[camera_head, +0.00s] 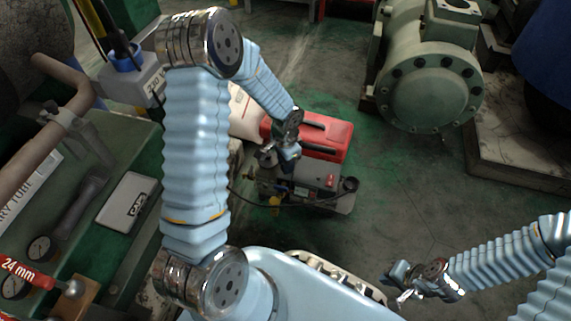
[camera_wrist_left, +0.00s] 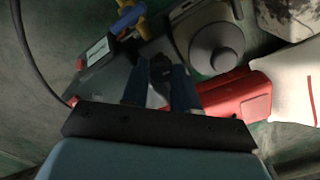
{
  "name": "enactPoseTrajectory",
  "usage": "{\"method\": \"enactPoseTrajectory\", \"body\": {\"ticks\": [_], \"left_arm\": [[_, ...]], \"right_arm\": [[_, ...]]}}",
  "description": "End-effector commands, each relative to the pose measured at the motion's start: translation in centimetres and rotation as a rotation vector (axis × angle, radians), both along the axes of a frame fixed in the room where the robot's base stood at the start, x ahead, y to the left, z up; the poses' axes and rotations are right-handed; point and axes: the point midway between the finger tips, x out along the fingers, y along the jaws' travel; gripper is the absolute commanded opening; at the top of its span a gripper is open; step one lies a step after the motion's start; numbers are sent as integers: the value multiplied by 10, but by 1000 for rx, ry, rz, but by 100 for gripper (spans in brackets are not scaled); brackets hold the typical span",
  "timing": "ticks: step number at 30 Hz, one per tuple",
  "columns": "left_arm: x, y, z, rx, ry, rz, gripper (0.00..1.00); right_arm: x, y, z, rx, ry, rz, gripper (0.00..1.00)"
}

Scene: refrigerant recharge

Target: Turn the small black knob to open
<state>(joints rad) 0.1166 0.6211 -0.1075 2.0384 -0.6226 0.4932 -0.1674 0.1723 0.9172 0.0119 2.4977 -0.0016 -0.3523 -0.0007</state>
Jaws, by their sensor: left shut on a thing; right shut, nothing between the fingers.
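The machine (camera_head: 316,176) is a small grey floor unit in the middle of the head view, and it also shows in the left wrist view (camera_wrist_left: 118,62). My left gripper (camera_head: 290,153) reaches down to the machine. In the left wrist view its two blue fingers (camera_wrist_left: 160,72) are closed on a small black knob (camera_wrist_left: 160,88). In the head view the gripper hides this knob. My right gripper (camera_head: 398,290) is shut and empty, low at the right, away from the machine.
A red case (camera_head: 325,138) lies just behind the machine. A black hose (camera_head: 250,198) loops beside it. A green workbench (camera_head: 112,243) with gauges and tools stands at the left. A large green compressor (camera_head: 428,85) stands at the back right. The floor between is clear.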

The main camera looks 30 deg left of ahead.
Motion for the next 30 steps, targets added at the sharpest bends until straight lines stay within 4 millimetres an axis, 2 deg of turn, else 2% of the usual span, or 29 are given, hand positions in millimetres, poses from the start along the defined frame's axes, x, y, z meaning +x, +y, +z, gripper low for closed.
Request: {"method": "enactPoseTrajectory", "body": {"ticks": [12, 27, 28, 30], "left_arm": [[0, 1, 0, 1, 0, 165, 0], [0, 1, 0, 1, 2, 184, 0], [0, 1, 0, 1, 2, 184, 31], [0, 1, 0, 1, 2, 183, 40]], "right_arm": [[0, 0, -9, 0, -2, -1, 0], [0, 0, -9, 0, -2, -1, 0], [0, 0, -9, 0, -2, -1, 0], [0, 0, -9, 0, -2, -1, 0]]}}
